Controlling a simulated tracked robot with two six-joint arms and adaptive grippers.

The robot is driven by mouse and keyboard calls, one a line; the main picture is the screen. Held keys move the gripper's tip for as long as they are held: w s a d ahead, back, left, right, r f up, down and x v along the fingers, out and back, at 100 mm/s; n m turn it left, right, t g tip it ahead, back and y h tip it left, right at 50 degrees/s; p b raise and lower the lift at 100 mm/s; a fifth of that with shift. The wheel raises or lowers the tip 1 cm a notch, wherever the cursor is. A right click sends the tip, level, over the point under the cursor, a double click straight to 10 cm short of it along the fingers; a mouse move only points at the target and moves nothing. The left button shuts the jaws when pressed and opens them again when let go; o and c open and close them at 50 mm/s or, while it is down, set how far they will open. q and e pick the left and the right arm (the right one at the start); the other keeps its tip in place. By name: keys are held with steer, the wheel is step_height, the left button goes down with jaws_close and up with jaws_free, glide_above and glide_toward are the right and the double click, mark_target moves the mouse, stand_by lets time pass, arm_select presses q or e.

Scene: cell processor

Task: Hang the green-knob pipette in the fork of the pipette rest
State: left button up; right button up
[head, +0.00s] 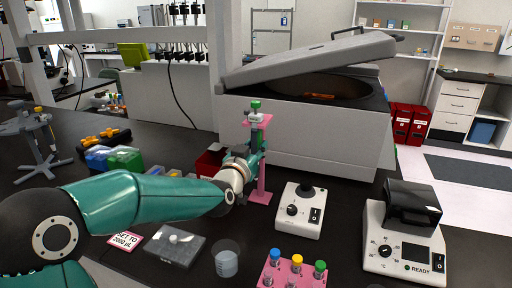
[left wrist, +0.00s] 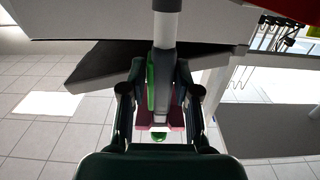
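The green-knob pipette stands upright, its green knob (head: 256,104) just above the pink top plate of the pipette rest (head: 262,186). My left gripper (head: 252,158) is around the pipette's body beside the rest's post and looks closed on it. In the left wrist view the pipette's pale shaft (left wrist: 166,35) and a green strip run between the fingers of the left gripper (left wrist: 162,80). Pink of the rest (left wrist: 176,120) shows behind them. Whether the pipette sits fully in the fork is hidden. My right gripper is out of view.
A large centrifuge (head: 300,135) with a raised lid stands close behind the rest. A white mixer (head: 298,212) is to the right. A clear cup (head: 226,262), a grey box (head: 174,245) and a pink tube rack (head: 290,276) lie in front.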

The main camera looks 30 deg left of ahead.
arm_select(q)
steer(key=o, duration=0.4)
steer(key=shift+c, duration=0.2)
steer(key=v, duration=1.2)
